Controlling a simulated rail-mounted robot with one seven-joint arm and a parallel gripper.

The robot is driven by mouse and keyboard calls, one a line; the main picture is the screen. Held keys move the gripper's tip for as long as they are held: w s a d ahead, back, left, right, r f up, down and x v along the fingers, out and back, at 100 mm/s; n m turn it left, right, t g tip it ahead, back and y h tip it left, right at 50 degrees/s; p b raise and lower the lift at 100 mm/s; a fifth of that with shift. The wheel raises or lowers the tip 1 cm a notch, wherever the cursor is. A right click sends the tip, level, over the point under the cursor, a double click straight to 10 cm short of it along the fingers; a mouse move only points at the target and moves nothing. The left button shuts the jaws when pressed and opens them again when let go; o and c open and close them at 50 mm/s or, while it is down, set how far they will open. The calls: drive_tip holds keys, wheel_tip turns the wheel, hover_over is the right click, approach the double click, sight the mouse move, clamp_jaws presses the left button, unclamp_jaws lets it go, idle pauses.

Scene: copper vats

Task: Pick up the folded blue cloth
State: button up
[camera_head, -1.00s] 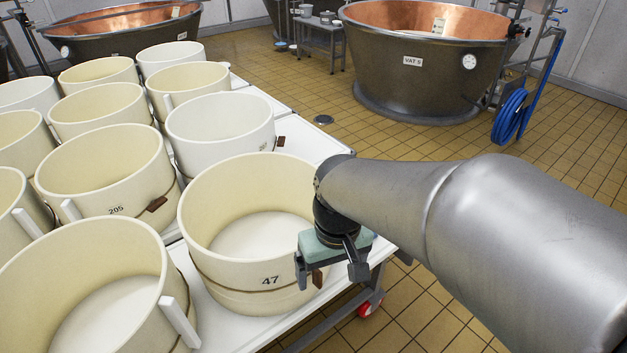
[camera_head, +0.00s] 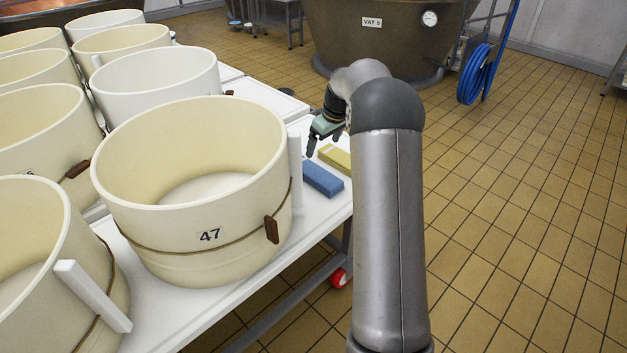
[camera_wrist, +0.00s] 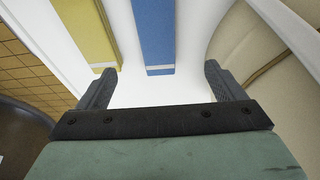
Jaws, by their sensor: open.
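The folded blue cloth (camera_head: 322,179) lies flat on the white table top, right of the tub marked 47. In the wrist view the blue cloth (camera_wrist: 154,35) runs up from just beyond the fingertips, with a pale stripe near its close end. My gripper (camera_head: 317,147) is open and empty, above the table at the far side of the cloth. In the wrist view my gripper (camera_wrist: 160,88) has its two fingers apart, with bare white table between them. The cloth's far end is cut off by the top of the wrist view.
A folded yellow cloth (camera_head: 335,158) lies beside the blue one, and tub 47 (camera_head: 190,225) stands on its other side with an upright white handle (camera_head: 295,172). The table's right edge is close to the cloths. Tiled floor (camera_head: 510,220) is open on the right.

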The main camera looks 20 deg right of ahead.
drive_tip(key=b, duration=0.2)
hover_over(316, 171)
drive_tip(key=s, duration=0.2)
wheel_tip(316, 171, down, 8)
drive_tip(key=shift+w+a+f, duration=0.1)
drive_tip(key=x, duration=0.1)
drive_tip(key=b+x, duration=0.1)
drive_tip(key=x, duration=0.3)
drive_tip(key=shift+d+f, duration=0.15)
drive_tip(key=shift+d, duration=0.15)
drive_tip(key=c, duration=1.2)
